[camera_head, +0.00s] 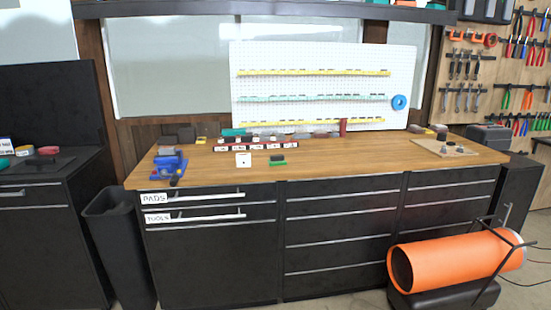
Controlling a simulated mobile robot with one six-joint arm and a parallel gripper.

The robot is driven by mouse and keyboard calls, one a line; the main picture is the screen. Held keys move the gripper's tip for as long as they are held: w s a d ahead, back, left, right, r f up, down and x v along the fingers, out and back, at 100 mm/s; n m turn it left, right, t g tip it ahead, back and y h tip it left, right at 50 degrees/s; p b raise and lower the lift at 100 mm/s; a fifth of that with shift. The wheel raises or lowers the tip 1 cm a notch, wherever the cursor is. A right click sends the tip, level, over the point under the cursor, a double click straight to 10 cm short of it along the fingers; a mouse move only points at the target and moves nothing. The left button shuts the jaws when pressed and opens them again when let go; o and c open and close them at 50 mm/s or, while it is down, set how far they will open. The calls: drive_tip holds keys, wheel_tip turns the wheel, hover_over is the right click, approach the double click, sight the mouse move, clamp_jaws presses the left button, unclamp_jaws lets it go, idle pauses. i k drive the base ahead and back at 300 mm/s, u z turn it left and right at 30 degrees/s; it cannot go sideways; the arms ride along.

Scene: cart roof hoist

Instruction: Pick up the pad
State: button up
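A small block (277,160), dark on top and green below, lies on the wooden worktop near its middle front; it may be the pad, but it is too small to be sure. A closed black drawer (219,196) at the bench's upper left bears a white label (154,197) reading PADS; its inside is hidden. My gripper is not in view.
A blue vise (169,166) sits at the worktop's left end, a wooden board (443,147) at the right. An orange cylindrical heater (455,262) stands before the drawers at right, a black bin (118,245) at left.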

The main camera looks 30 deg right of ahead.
sight(277, 160)
drive_tip(key=u, duration=0.05)
drive_tip(key=i, duration=1)
drive_tip(key=u, duration=0.4)
